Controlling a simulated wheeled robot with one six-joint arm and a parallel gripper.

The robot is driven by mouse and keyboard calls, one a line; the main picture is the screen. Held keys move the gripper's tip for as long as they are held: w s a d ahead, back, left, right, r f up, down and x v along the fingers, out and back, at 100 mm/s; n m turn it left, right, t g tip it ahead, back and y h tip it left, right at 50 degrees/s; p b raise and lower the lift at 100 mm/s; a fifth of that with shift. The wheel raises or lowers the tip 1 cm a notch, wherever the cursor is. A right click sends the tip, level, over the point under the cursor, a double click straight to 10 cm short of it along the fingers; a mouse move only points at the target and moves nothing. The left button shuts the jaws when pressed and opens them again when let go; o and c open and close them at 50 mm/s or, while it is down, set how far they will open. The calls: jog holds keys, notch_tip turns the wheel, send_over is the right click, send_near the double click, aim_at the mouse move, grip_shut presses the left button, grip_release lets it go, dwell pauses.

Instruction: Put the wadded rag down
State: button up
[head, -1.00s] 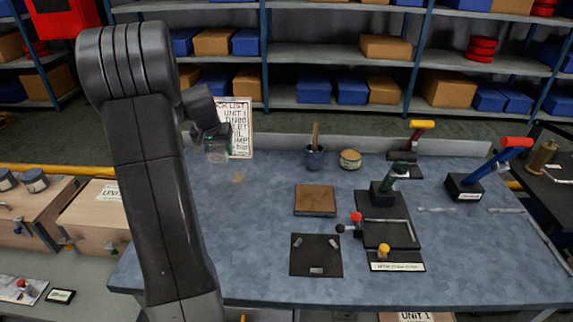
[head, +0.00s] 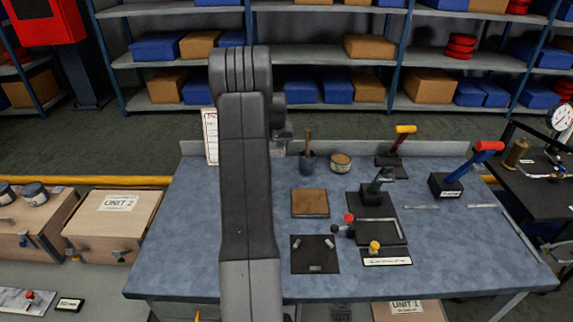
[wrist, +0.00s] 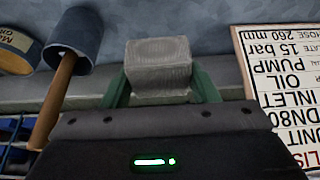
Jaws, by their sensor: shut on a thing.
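My gripper (wrist: 160,88) is shut on the wadded rag (wrist: 158,65), a grey, blocky bundle between two green fingers in the wrist view. In the head view my arm covers most of the gripper. Its end (head: 281,138) shows near the back edge of the blue-grey workbench (head: 430,255), left of a dark pot with a wooden handle (head: 307,162). The rag cannot be made out clearly there. The wrist view shows the bench surface beyond the rag, and I cannot tell how high the rag is above it.
The checklist board (head: 210,135) stands left of my arm. A round tin (head: 340,162) is right of the pot. A brown square pad (head: 310,203), a black plate (head: 315,254) and lever fixtures (head: 385,225) occupy the middle. The bench's front right is clear.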

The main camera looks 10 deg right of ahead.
notch_tip(320, 180, down, 8)
jog(key=shift+r+p, duration=0.25)
jog(key=shift+p, duration=0.3)
jog(key=shift+f, duration=0.2)
jog(key=o, duration=0.9)
jog(key=shift+r, duration=0.2)
jog(key=shift+r, duration=0.2)
jog(key=b+v, duration=0.1)
jog(key=v, duration=1)
jog(key=shift+s+a+r+b, duration=0.1)
jog(key=shift+a+r+b, duration=0.05)
jog(key=shift+r+b, duration=0.2)
